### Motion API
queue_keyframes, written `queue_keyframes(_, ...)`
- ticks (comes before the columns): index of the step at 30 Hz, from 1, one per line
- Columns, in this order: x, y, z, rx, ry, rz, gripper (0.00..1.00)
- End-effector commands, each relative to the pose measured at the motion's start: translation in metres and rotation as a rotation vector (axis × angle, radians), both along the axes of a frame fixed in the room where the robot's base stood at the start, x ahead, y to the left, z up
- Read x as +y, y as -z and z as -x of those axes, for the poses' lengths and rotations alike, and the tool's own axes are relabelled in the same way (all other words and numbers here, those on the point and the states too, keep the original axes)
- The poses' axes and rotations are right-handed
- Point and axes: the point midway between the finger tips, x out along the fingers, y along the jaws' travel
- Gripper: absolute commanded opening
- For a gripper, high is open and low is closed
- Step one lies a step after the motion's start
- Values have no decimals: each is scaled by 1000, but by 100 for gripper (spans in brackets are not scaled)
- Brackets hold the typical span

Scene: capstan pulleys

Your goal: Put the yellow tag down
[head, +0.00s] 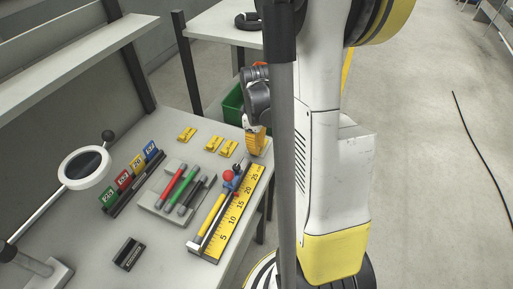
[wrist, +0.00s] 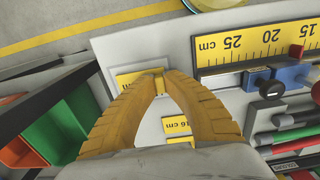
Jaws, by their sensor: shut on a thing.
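My gripper (wrist: 158,80) is shut, its two yellow fingers meeting on the yellow tag (wrist: 128,77) in the wrist view. The fingers hide part of this tag, and I cannot tell whether it touches the table. In the head view my gripper (head: 254,151) points down over the table's right edge, beside the yellow ruler's far end. Three other yellow tags lie on the table left of it: a far one (head: 187,133), a middle one (head: 213,143) and a near one (head: 228,148). One tag marked 16 (wrist: 177,125) shows beside the fingers in the wrist view.
The yellow ruler (head: 226,227) lies along the table's right side, with a caliper-like tool beside it. A grey tray (head: 151,200) holds red, green and black pens. A card rack, a magnifier lamp and a black block stand further left. A green bin (head: 233,106) is beyond the table.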

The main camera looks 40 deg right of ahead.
Motion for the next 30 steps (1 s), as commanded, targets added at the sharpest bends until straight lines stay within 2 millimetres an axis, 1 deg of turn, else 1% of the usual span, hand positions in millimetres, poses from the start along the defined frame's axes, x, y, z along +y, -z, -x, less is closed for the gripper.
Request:
queue_keyframes(4, 0, 5, 0, 0, 0, 0, 0)
queue_keyframes(5, 0, 4, 0, 0, 0, 0, 17)
queue_keyframes(6, 0, 3, 0, 0, 0, 0, 29)
queue_keyframes(7, 0, 3, 0, 0, 0, 0, 31)
queue_keyframes(17, 0, 0, 0, 0, 0, 0, 31)
queue_keyframes(20, 0, -11, 0, 0, 0, 0, 31)
queue_keyframes(23, 0, -32, 0, 0, 0, 0, 31)
queue_keyframes(27, 0, -66, 0, 0, 0, 0, 31)
queue_keyframes(30, 0, -87, 0, 0, 0, 0, 31)
